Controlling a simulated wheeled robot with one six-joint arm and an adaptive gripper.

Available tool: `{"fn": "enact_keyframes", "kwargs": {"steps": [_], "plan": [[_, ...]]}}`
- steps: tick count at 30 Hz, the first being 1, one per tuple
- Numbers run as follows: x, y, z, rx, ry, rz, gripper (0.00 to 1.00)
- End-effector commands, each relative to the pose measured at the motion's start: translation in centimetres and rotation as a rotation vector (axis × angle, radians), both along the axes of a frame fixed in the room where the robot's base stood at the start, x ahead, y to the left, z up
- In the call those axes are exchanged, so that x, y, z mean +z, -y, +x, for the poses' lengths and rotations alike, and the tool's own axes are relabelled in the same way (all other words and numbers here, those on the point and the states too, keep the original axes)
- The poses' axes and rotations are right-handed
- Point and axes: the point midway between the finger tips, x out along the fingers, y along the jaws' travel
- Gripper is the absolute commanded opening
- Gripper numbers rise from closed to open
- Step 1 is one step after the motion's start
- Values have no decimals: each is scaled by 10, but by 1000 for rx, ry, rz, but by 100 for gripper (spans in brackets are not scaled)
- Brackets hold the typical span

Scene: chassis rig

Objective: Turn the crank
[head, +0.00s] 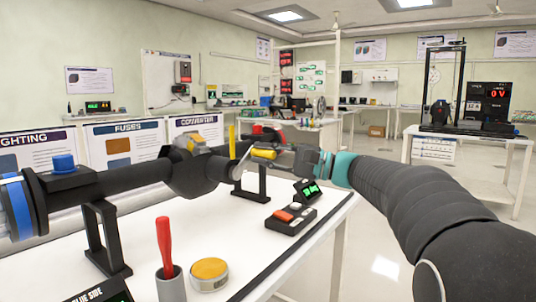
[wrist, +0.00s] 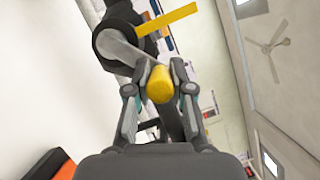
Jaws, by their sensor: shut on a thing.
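The crank's yellow handle (head: 264,153) sits on a pale crank arm (head: 241,166) at the right end of a black axle assembly (head: 120,177) on the white table. In the wrist view the handle (wrist: 160,84) lies between the two fingers of my gripper (wrist: 158,76), which are shut on it. The crank arm (wrist: 122,47) runs up and left from the handle to a round dark hub (wrist: 112,42). A yellow pointer (wrist: 167,19) sticks out beside the hub; it stands upright in the head view (head: 231,141). In the head view my gripper (head: 272,156) is small and partly hides the handle.
A black box with red and white buttons (head: 291,218) and a small green display (head: 309,191) stand near the table's right edge. A grey cup with a red-handled tool (head: 165,248) and a yellow-topped tin (head: 209,270) are in front. Black stands (head: 103,238) support the axle.

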Motion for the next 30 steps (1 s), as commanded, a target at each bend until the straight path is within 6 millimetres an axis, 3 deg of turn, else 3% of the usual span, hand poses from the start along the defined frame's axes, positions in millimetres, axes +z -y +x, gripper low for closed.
{"fn": "enact_keyframes", "kwargs": {"steps": [1,2,5,17,30], "plan": [[-2,0,1,-2,-3,-2,0],[-2,0,1,-2,-3,-2,24],[-2,0,1,-1,-3,-2,47],[-2,6,-1,-2,-1,-1,47],[-13,79,-24,-4,-1,-2,47]]}}
